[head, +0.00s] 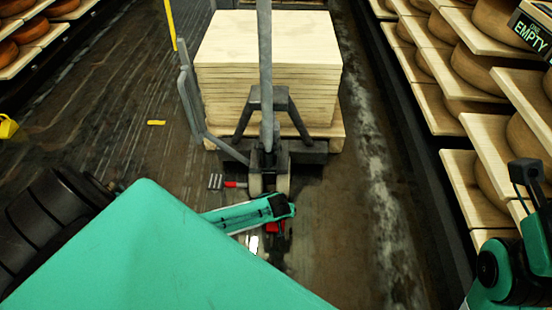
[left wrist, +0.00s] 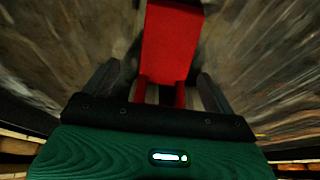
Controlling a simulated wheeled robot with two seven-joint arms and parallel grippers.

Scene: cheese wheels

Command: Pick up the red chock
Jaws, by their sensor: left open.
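The red chock (left wrist: 170,45) lies low at the floor in the left wrist view, with its broad red face upward and two narrower red parts toward my gripper. My left gripper (left wrist: 158,72) is open, one dark finger on each side of the chock's near end, with gaps visible on both sides. In the head view only a bit of the red chock (head: 277,228) shows below my green left wrist, which hides the rest. My right gripper does not show clearly; only part of my right arm is at the right edge.
A pallet jack (head: 267,150) with an upright handle stands just beyond, before a stack of pale boards (head: 268,80). A small red-handled tool (head: 235,184) lies by its wheel. Cheese shelves (head: 480,185) line the right side. A yellow piece (head: 156,122) lies on open floor at left.

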